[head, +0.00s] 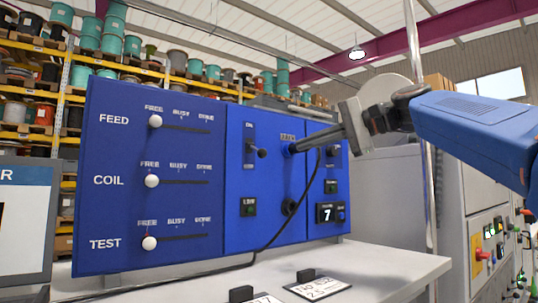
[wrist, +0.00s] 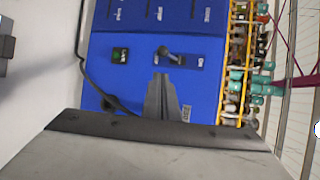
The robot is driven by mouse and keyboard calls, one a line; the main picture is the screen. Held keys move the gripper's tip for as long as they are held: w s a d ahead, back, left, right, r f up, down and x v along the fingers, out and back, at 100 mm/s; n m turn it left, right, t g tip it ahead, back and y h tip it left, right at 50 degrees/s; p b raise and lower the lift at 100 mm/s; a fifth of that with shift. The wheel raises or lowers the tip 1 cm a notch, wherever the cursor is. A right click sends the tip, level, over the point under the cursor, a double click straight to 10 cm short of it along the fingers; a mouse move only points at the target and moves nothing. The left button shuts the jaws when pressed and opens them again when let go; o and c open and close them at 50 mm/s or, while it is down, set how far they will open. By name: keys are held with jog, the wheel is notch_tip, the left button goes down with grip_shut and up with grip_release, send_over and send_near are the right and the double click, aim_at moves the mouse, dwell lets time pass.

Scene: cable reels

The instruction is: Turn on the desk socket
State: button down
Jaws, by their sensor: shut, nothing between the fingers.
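The blue control panel has a black toggle lever (head: 262,153) with an ON label above it in the head view. The lever (wrist: 168,54) also shows in the wrist view, its knob clear of my fingers. Below the lever in the head view is a small square indicator (head: 250,207) with dim green lettering; it shows in the wrist view too (wrist: 120,55). My gripper (head: 292,149) is shut and empty, its tips just right of the lever and apart from it. In the wrist view the closed fingers (wrist: 161,77) point toward the lever. They hide part of the panel.
A black cable (head: 270,244) runs down the panel and across the pale desk (head: 382,268). Left are three sliders, FEED (head: 155,121), COIL (head: 152,181) and TEST (head: 149,243). A small display (head: 327,213) reads 7. Shelves of reels stand behind.

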jog(key=shift+a, duration=0.15)
send_near(257, 149)
jog(key=w+a+f, duration=0.3)
jog(key=w+a, duration=0.1)
jog(key=shift+w+f, duration=0.35)
dwell(0.4)
dwell(0.4)
jog(key=shift+s+r, duration=0.1)
jog(key=shift+r, duration=0.1)
jog(key=shift+d+r+m+g+h, duration=0.1)
jog(key=shift+r+m+g+h, duration=0.3)
jog(key=shift+r+g+h, duration=0.15)
dwell(0.3)
jog(key=shift+r+g+h, duration=0.35)
jog(key=shift+r, duration=1.5)
